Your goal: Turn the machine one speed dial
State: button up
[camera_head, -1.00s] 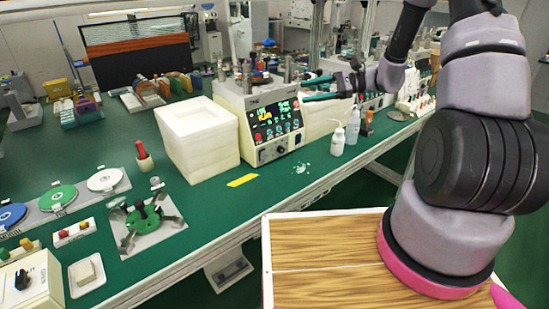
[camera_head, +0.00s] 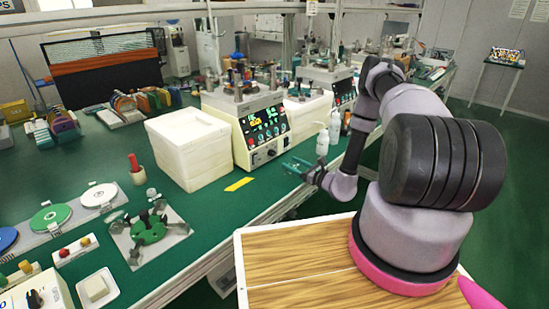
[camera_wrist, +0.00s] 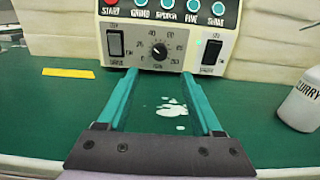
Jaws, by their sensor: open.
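The cream machine (camera_head: 247,129) with a lit display and coloured buttons stands on the green bench, near its front edge. Its black round speed dial (camera_wrist: 159,51) sits low on the front panel in the wrist view, between two black rocker switches. The dial shows small in the head view (camera_head: 271,153). My gripper (camera_head: 287,168) has teal fingers and is open and empty. In the wrist view its fingertips (camera_wrist: 160,74) point at the panel, one on each side below the dial. The fingers appear apart from the dial.
White foam blocks (camera_head: 190,148) stand left of the machine. A white bottle (camera_wrist: 301,103) stands to the right. A yellow strip (camera_head: 238,184) and white spills lie on the bench in front. A second machine (camera_head: 338,88) is farther along the row.

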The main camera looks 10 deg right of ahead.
aim_at(274, 154)
jog(key=x, duration=0.9)
grip_shut()
